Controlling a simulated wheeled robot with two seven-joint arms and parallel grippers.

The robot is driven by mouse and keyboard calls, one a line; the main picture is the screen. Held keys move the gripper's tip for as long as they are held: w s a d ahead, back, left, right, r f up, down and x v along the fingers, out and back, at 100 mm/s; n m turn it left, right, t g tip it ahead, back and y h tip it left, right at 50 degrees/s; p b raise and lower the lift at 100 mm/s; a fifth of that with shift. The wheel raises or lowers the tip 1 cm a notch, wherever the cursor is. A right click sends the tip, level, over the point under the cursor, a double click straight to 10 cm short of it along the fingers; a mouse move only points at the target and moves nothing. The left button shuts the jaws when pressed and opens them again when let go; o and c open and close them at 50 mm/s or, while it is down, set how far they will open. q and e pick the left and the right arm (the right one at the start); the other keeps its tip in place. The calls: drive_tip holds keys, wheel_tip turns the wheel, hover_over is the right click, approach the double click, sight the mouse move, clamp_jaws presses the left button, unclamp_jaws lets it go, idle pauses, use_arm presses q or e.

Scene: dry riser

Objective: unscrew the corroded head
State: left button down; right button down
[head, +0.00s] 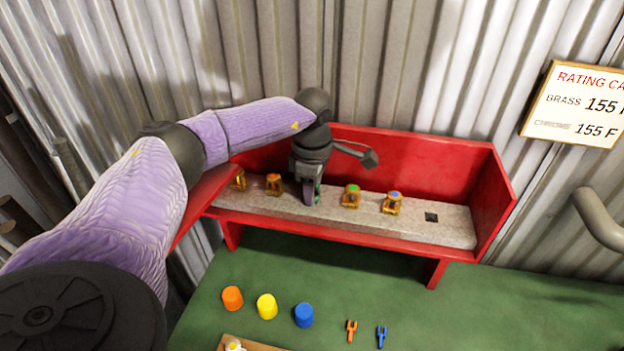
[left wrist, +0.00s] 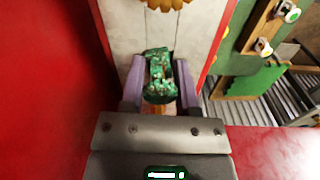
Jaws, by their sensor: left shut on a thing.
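The corroded head (left wrist: 159,72) is mottled green and sits between my left gripper's fingers in the left wrist view. My left gripper (head: 311,197) points down at the stone-coloured strip of the red bench and is shut on this head. In the head view only a thin green part of the head (head: 318,190) shows beside the fingers. My right gripper is not in view.
The red bench (head: 420,165) has a back wall and side walls close around my left gripper. A square dark hole (head: 431,217) is at the strip's right end. Orange (head: 232,298), yellow (head: 267,306) and blue (head: 304,315) cups and two small forks (head: 351,331) lie on the green surface.

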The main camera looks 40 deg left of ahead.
use_arm(q)
drive_tip(key=n+p, duration=0.2)
drive_tip(key=n, duration=0.2)
drive_tip(key=shift+r+n+p, duration=0.3)
drive_tip(key=shift+p, duration=0.1)
drive_tip(key=shift+n, duration=0.5)
drive_tip(key=shift+f, duration=0.1)
